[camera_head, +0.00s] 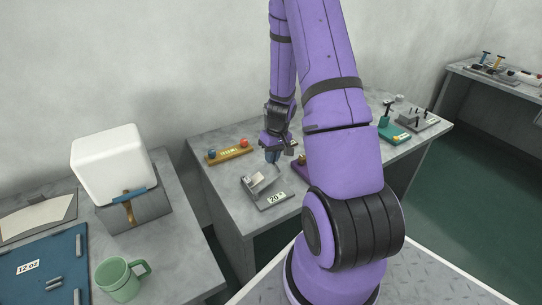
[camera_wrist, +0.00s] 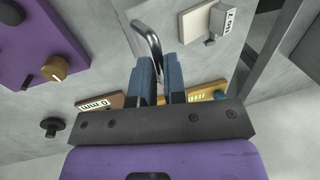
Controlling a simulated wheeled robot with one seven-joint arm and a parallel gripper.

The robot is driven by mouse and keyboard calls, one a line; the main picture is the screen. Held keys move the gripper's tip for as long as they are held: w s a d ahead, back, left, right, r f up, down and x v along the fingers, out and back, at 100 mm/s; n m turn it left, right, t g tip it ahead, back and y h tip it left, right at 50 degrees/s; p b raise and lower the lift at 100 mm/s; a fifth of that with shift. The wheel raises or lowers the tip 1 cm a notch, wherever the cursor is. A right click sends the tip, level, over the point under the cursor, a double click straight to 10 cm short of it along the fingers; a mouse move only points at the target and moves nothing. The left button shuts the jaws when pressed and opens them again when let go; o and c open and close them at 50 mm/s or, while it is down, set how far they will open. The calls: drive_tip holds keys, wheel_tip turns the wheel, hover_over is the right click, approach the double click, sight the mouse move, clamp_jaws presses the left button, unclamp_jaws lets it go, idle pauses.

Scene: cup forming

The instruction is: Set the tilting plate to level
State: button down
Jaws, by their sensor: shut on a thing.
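The tilting plate (camera_head: 262,180) stands on the middle table in the head view. Its light plate is visibly tilted above a grey base, and a tag on the base (camera_head: 275,198) reads 20°. My gripper (camera_head: 273,155) is just behind the plate, low over the table. In the wrist view my two blue fingers (camera_wrist: 159,80) are close together, shut on a bent metal rod (camera_wrist: 147,36) that runs down between them. What the rod joins to is hard to see.
A yellow bar with red and blue knobs (camera_head: 230,154) lies behind left. A purple block (camera_head: 299,170) is close on the right, partly behind my arm. A green stand (camera_head: 393,133) is farther right. A green mug (camera_head: 120,279) and white box (camera_head: 108,160) stand on the left table.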

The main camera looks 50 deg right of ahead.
drive_tip(key=shift+s+d+f+y, duration=0.15)
drive_tip(key=shift+d+f+y, duration=0.3)
drive_tip(key=shift+f+y, duration=0.1)
drive_tip(key=shift+s+d+f+y, duration=0.15)
drive_tip(key=shift+d+f+y, duration=0.25)
drive_tip(key=shift+f+y, duration=0.1)
drive_tip(key=shift+s+d+f+t+y, duration=0.1)
drive_tip(key=shift+d+f+t+y, duration=0.2)
drive_tip(key=shift+f+y, duration=0.35)
drive_tip(key=shift+s+d+f+t+y, duration=0.1)
drive_tip(key=shift+d+f+t+y, duration=0.1)
drive_tip(key=shift+d+f+y, duration=0.3)
drive_tip(key=shift+a+f, duration=0.1)
drive_tip(key=shift+a, duration=0.05)
drive_tip(key=c, duration=1.2)
unclamp_jaws()
drive_tip(key=shift+o, duration=0.2)
drive_tip(key=v, duration=1)
drive_tip(key=shift+d+r, duration=0.3)
drive_tip(key=shift+r, duration=0.1)
